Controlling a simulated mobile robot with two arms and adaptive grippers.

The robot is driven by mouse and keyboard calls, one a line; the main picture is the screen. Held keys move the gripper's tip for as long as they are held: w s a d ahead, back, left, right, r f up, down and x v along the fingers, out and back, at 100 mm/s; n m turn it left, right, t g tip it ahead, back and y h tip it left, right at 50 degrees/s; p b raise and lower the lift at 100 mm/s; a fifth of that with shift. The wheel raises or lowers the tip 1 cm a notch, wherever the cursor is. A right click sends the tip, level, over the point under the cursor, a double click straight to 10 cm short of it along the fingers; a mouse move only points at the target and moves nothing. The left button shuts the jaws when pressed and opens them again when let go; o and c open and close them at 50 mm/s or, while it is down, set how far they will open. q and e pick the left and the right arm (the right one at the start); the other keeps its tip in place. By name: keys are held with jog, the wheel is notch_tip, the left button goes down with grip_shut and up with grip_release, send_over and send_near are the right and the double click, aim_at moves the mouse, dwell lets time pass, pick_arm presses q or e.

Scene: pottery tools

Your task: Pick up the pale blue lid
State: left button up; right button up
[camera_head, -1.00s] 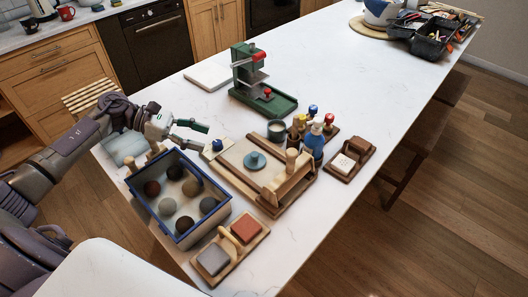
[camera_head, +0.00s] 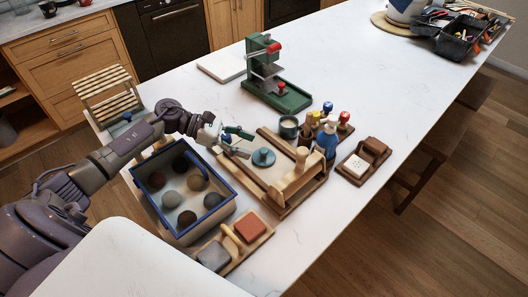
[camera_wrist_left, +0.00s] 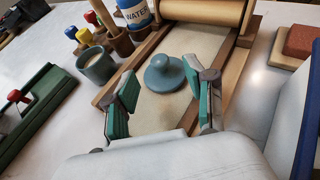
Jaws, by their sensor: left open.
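The pale blue lid (camera_head: 263,158) is a round disc with a knob on top. It lies on the pale board of the wooden slab roller (camera_head: 285,211). The lid also shows in the left wrist view (camera_wrist_left: 165,76), knob facing me. My left gripper (camera_head: 239,143) is just left of the lid in the head view. In the wrist view its two green-padded fingers (camera_wrist_left: 169,88) are open and empty, spread to either side of the lid's near side. I cannot tell the exact height of the fingers over the board. My right gripper is not in view.
A wooden roller (camera_wrist_left: 205,11) lies beyond the lid. A small cup (camera_head: 289,127) and a blue water bottle (camera_head: 327,140) stand beside the board. A blue-rimmed box (camera_head: 226,198) of clay balls is at the left, a green press (camera_head: 290,99) behind.

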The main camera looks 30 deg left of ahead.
aim_at(264, 150)
pick_arm(q)
jog(key=p+x, duration=0.2)
jog(key=x, duration=0.3)
jog(key=shift+w+r, duration=0.1)
jog(key=shift+w+d+f, duration=0.15)
jog(key=shift+d+f, duration=0.15)
jog(key=shift+d, duration=0.05)
jog(key=shift+a, duration=0.1)
jog(key=shift+c, duration=0.4)
grip_shut()
